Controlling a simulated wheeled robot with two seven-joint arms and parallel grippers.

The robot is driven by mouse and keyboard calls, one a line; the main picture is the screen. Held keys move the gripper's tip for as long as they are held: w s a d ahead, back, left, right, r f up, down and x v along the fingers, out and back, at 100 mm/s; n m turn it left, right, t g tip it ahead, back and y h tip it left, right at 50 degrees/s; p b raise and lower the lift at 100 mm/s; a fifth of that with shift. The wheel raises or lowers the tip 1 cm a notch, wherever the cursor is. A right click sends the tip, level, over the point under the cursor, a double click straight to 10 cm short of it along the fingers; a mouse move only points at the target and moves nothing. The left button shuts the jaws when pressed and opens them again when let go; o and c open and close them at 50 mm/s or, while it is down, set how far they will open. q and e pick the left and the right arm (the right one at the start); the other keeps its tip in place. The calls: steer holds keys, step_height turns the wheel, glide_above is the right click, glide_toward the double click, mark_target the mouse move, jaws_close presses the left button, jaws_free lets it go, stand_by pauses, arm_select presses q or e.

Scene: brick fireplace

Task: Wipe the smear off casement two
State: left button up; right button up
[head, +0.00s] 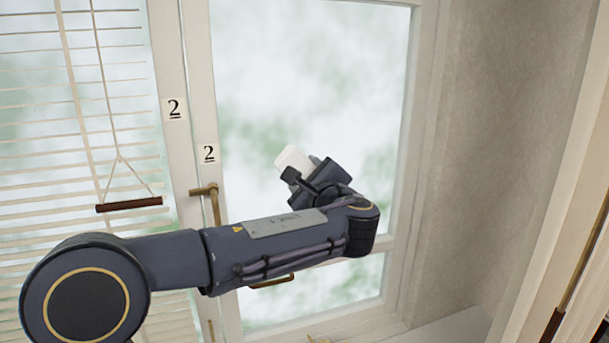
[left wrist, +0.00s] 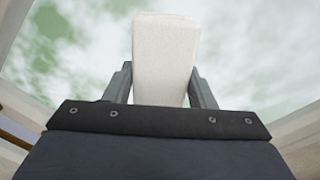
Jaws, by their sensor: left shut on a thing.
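The casement marked 2 (head: 428,120) has a white frame around a large glass pane (head: 310,70). The glass looks cloudy, white with pale green patches; I cannot tell a smear apart from the view behind it. My left gripper (head: 303,172) is in front of the pane's lower middle, shut on a white block-like wiper (head: 292,158). In the left wrist view the wiper (left wrist: 165,60) stands out between the two fingers (left wrist: 160,90), pointing at the glass. Whether it touches the glass I cannot tell. My right gripper is not in view.
A brass handle (head: 205,191) sits on the casement's left stile. A white slatted blind (head: 60,110) with a brown cord bar (head: 130,204) hangs at left. A second number 2 label (head: 174,109) is on the neighbouring frame. A plastered wall (head: 510,130) bounds the right.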

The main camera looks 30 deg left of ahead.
arm_select(q)
steer(key=shift+b+v, duration=0.45)
steer(key=shift+v, duration=2.15)
steer(key=v, duration=0.3)
steer(key=shift+f, duration=0.1)
